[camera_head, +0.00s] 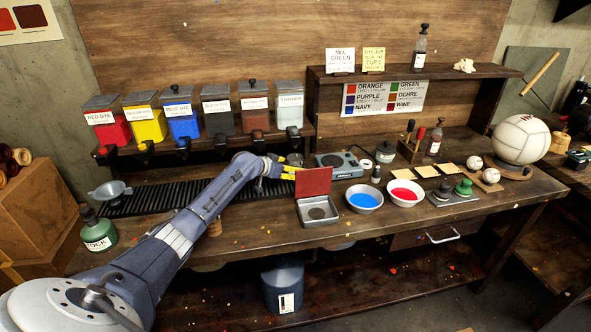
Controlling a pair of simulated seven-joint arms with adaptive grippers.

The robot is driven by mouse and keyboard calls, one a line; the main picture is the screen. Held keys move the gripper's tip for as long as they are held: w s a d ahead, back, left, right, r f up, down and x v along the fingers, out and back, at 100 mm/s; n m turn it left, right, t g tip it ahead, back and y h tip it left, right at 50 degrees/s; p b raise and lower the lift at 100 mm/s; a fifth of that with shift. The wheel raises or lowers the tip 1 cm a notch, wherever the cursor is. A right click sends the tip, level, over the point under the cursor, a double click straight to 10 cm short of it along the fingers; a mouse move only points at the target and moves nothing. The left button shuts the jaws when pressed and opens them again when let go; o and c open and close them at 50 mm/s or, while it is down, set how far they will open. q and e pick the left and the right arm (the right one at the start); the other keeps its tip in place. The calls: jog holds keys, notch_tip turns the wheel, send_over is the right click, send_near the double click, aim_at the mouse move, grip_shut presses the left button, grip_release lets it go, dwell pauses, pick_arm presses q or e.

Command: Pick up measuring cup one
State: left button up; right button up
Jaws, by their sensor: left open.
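My left arm reaches in from the lower left across the bench. My left gripper (288,170), with yellow fingers, is open above the bench, left of the grey scale. A small grey round item (295,159) shows just behind the fingers and is partly hidden by them. It may be measuring cup one, but it is too small to be sure, and I cannot tell whether the fingers touch it. A yellow card (373,59) on the upper shelf mentions cup 1. My right gripper is not in view.
The grey scale (339,165) and an open red-lidded tin (318,211) stand right of the gripper. Bowls of blue (364,198) and red (404,192) liquid are farther right. Several dye bins, including the blue one (181,116), line the back shelf above a slatted black strip (165,196).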

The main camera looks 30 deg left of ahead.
pick_arm(q)
jog(key=shift+x, duration=1.15)
jog(key=c, duration=1.4)
jog(key=shift+s, duration=0.1)
jog(key=shift+c, duration=0.2)
